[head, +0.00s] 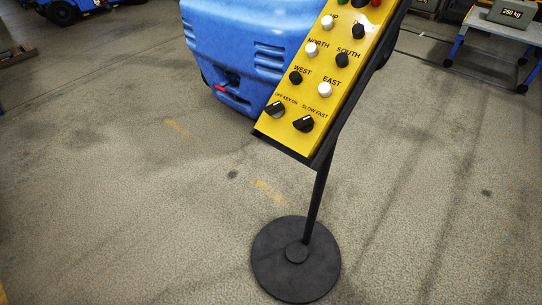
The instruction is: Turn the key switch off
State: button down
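The key switch (275,110) is a black knob at the lower left of a tilted yellow control panel (287,133) in the head view. The label above it reads "OFF KEY ON". Its exact pointing position is hard to tell at this size. A similar black knob labelled "SLOW FAST" (303,124) sits just to its right. White and black push buttons marked WEST, EAST, NORTH and SOUTH are above them. The panel stands on a thin black post with a round black base (296,278). My gripper is not in view.
A blue machine (235,45) stands close behind the panel on the left. A wheeled table (490,28) with a grey 250 kg weight (511,13) is at the upper right. Another blue machine (62,11) is at the far upper left. The floor around the base is clear.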

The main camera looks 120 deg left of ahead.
aim_at(276, 110)
jog(key=j+u, duration=0.1)
jog(key=u, duration=3.5)
